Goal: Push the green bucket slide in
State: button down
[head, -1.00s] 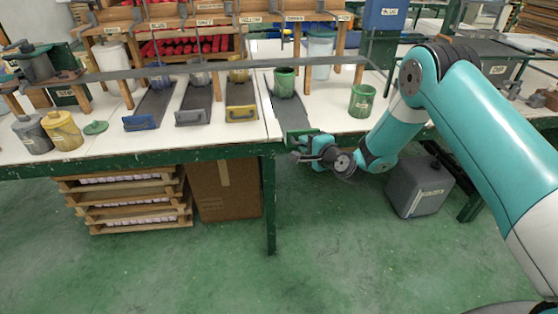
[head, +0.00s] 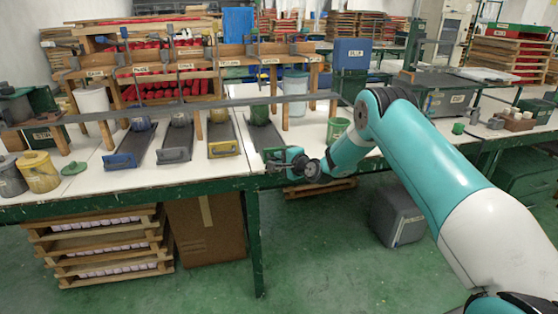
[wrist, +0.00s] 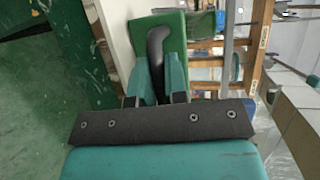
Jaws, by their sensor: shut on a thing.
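The green bucket slide is a dark grey board (head: 266,136) on the white worktop, with a small green bucket (head: 259,112) at its back part. Its green front plate also shows in the wrist view (wrist: 172,24), with a black curved handle (wrist: 156,46) on it. My gripper (head: 285,160) is at the front end of the slide, above the table's front edge. In the wrist view my gripper (wrist: 157,82) is shut on the black handle. The fingers hide the handle's lower part.
Yellow (head: 223,138), grey (head: 174,145) and blue (head: 128,150) slides lie to the left. A low bar (head: 225,100) spans above them. Another green bucket (head: 338,128) stands to the right, partly behind my arm. The green table edge (head: 150,192) runs below.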

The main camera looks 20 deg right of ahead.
jog(key=c, duration=1.2)
grip_release()
jog(key=shift+d, duration=0.2)
jog(key=shift+o, duration=0.2)
jog(key=shift+a, duration=0.1)
jog(key=b+v, duration=0.2)
jog(key=v, duration=1.5)
jog(key=shift+s, duration=0.25)
